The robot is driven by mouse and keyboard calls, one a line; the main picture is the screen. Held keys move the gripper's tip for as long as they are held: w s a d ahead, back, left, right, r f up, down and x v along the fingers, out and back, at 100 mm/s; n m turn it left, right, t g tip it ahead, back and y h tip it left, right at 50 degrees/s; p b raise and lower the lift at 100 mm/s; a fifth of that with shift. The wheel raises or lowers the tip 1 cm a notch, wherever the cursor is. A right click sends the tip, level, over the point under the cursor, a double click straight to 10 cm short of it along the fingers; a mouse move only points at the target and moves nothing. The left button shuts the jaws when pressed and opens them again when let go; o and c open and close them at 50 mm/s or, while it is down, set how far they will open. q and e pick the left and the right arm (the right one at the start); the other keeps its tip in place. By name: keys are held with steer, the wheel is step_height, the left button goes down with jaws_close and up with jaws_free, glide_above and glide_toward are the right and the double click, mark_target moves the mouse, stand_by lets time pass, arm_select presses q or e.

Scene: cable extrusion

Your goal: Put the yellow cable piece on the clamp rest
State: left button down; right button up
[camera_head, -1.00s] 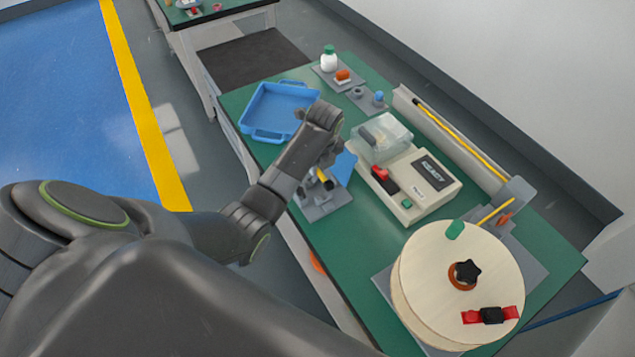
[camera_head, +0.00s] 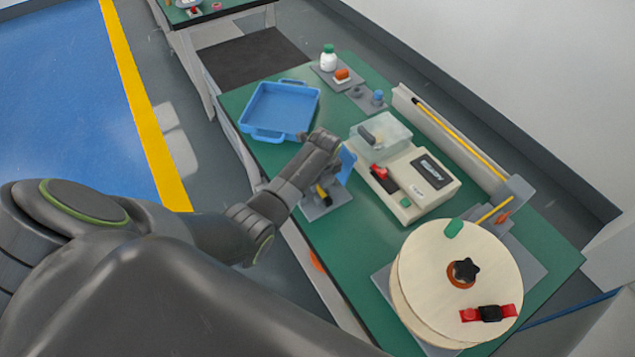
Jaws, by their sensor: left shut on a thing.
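My left gripper (camera_head: 324,187) is over the grey clamp rest (camera_head: 327,208), which stands near the table's left edge with a blue plate (camera_head: 348,163) at its back. My wrist hides much of the gripper and the rest. The gripper is shut on the yellow cable piece (camera_head: 321,192), of which only a small bit shows, low at the rest. I cannot tell whether the piece touches the rest. My right gripper is not in view.
A blue tray (camera_head: 278,136) lies beyond the rest. A beige machine (camera_head: 425,204) with a clear cover (camera_head: 388,133) stands to its right. A wooden spool (camera_head: 420,262) sits at the front right. A yellow cable (camera_head: 465,143) runs along the channel at the right.

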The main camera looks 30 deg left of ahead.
mark_target(321, 190)
arm_select(q)
steer(key=c, duration=1.4)
jaws_free()
steer(key=shift+f, duration=0.1)
steer(key=shift+r, duration=0.2)
steer(key=r, duration=0.4)
steer(key=d+r, duration=0.1)
steer(key=r, duration=0.3)
steer(key=s+r, duration=0.1)
steer(key=r, duration=0.2)
steer(key=shift+d+r, duration=0.25)
steer(key=shift+r, duration=0.15)
